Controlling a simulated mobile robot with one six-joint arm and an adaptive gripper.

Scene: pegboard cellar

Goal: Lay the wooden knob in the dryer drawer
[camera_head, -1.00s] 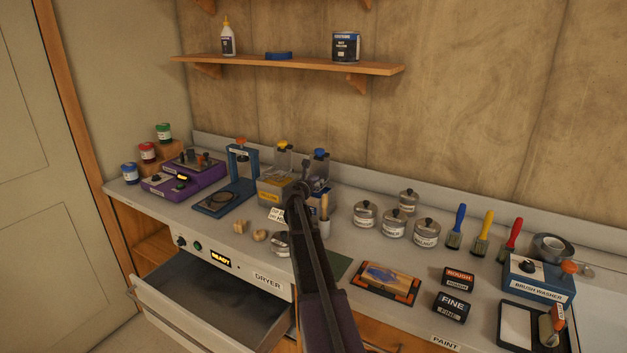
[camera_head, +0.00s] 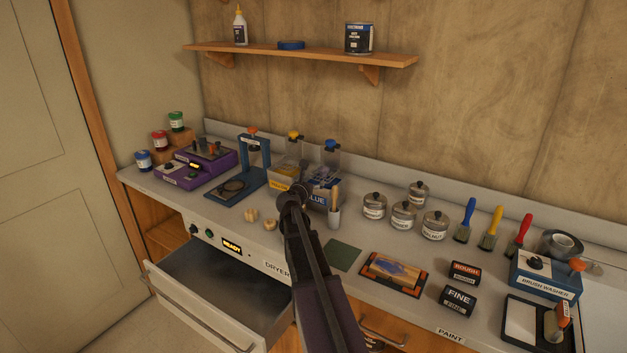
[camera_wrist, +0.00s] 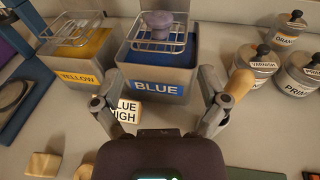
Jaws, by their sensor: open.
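The dryer drawer (camera_head: 205,328) is pulled open at the lower left in the head view; the visible part of its floor looks empty. A pale wooden piece (camera_head: 270,224) with a rounded shape lies on the counter above the dryer, beside a wooden block (camera_head: 252,215). In the wrist view, the rounded piece (camera_wrist: 84,172) and the block (camera_wrist: 43,164) are at the bottom left. A purple-grey knob (camera_wrist: 158,23) sits on the wire rack over the blue bath (camera_wrist: 158,68); I cannot tell if it is wood. My gripper (camera_wrist: 160,82) is open and empty, facing the bath.
The yellow bath (camera_wrist: 82,55) stands left of the blue one. A cup with a wooden handle (camera_head: 334,214) is close to my gripper's right. Lidded tins (camera_head: 403,216) are further right. A green mat (camera_head: 342,255) lies clear.

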